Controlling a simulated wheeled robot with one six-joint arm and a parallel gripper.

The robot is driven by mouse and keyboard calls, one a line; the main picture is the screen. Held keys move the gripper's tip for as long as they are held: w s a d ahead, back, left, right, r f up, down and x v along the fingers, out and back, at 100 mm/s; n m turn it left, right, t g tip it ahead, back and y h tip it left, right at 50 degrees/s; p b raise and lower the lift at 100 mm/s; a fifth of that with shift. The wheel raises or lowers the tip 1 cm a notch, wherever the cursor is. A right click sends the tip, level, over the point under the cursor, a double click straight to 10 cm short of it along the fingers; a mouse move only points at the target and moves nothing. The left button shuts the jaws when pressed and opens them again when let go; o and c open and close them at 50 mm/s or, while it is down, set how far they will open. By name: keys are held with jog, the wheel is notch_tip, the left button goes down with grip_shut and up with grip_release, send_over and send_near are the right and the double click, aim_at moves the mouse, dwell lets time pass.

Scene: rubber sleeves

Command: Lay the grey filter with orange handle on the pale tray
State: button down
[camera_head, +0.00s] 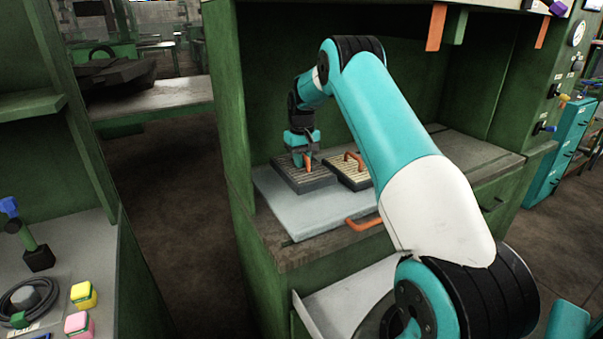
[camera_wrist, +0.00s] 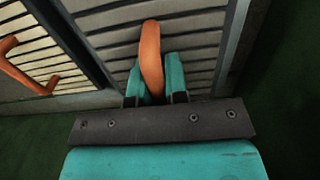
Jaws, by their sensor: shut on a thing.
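The grey filter (camera_head: 290,178) is a dark-framed slatted panel with an orange handle (camera_head: 307,166). It is level at the back left of the pale tray (camera_head: 290,213); whether it rests on the tray or hangs just above it, I cannot tell. My gripper (camera_head: 304,157) is above it, shut on the handle. In the wrist view my gripper (camera_wrist: 153,75) has its teal fingers on both sides of the orange handle (camera_wrist: 151,45), with the grey slats (camera_wrist: 205,42) behind. The fingertips are partly hidden by the handle.
A second filter (camera_head: 346,177) with cream slats and an orange handle lies close on the right, and at the left in the wrist view (camera_wrist: 38,48). The tray's front has an orange handle (camera_head: 363,224). Green cabinet walls (camera_head: 238,110) enclose the left side and back. The tray's front is bare.

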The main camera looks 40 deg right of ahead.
jog(key=shift+f+p, duration=0.35)
jog(key=shift+f, duration=2.2)
jog(key=shift+f, duration=0.1)
jog(key=c, duration=1.1)
grip_release()
jog(key=shift+c, duration=0.2)
